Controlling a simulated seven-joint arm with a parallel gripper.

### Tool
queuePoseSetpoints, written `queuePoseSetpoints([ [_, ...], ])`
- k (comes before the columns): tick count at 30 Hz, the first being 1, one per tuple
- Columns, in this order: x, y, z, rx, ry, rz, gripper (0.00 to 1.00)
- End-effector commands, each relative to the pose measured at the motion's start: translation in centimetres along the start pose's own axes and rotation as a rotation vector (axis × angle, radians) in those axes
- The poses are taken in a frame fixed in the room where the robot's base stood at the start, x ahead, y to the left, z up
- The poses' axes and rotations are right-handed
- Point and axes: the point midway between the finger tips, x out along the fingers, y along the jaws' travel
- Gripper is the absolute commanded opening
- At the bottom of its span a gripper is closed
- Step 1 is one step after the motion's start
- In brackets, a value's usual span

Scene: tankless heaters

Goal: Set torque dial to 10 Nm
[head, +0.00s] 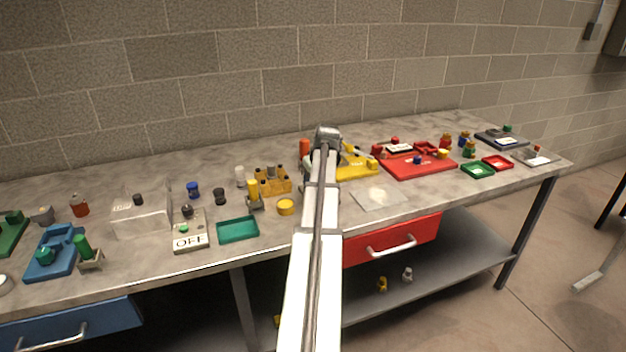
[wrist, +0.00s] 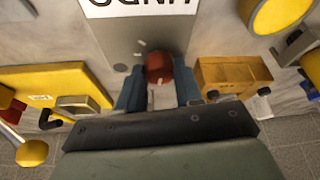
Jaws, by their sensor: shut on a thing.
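In the wrist view a red round knob (wrist: 158,68), likely the torque dial, stands on a grey plate with small pale marks beside it. My gripper (wrist: 159,85) is shut on this knob, with one blue-grey finger on each side. No setting number can be read, and the side of the knob toward the palm is hidden. In the head view my arm covers the gripper (head: 322,172) and most of this spot. An orange-red cylinder (head: 304,148) shows just left of the arm; I cannot tell if it is the same knob.
A yellow block rack (head: 272,186) stands close on the left, and a yellow base (head: 357,168) close on the right. A white sign with cut-off black lettering (wrist: 140,5) lies beyond the knob. A green tray (head: 238,230) and a red board (head: 418,166) lie farther off.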

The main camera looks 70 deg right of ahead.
Motion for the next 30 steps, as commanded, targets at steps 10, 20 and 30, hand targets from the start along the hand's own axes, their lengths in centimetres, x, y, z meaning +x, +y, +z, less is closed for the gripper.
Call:
queuePoseSetpoints([
  [10, -0.01, -0.34, -0.02, 0.241, 0.001, 0.101, 0.04],
  [20, 0.03, -0.47, -0.15, 0.481, 0.001, 0.201, 0.04],
  [30, 0.06, -0.56, -0.24, 0.625, 0.001, 0.259, 0.04],
])
